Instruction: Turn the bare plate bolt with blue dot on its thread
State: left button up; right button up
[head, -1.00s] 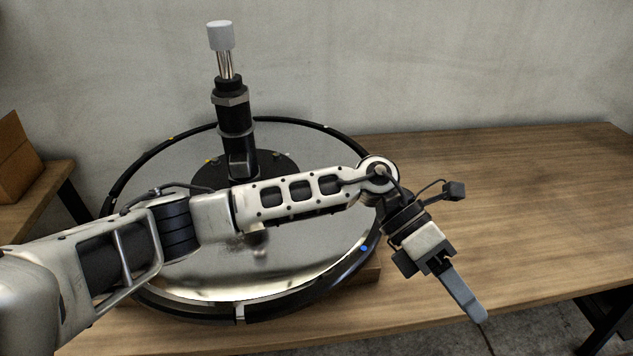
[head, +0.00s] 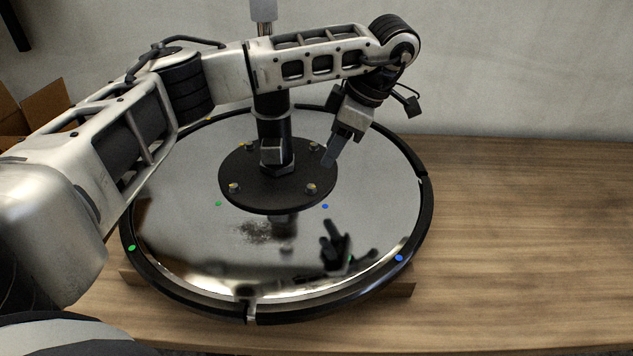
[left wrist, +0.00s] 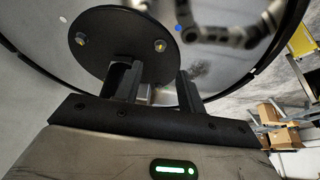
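The round black plate (head: 262,197) lies at the centre of a mirror-like disc, with several small bolts around its edge. The front-right bolt (head: 311,188) is nearest the blue dot on the disc (head: 325,206); its thread colour is too small to tell. The front-left bolt (head: 234,188) is opposite. My left gripper (head: 329,158) points down over the plate's right edge, near the back-right bolt (head: 314,147). My right gripper is out of view.
A black column (head: 274,128) rises from the plate's middle, behind my left forearm. A raised black rim (head: 428,205) with coloured dots surrounds the disc (head: 175,220). The wooden table (head: 520,230) is clear on the right. Cardboard boxes (head: 46,104) stand at the left.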

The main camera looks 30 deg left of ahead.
aim_at(311, 187)
pick_arm(q)
jog(key=x, duration=0.8)
jog(key=shift+a+f, duration=0.1)
jog(key=shift+f, duration=0.2)
grip_shut()
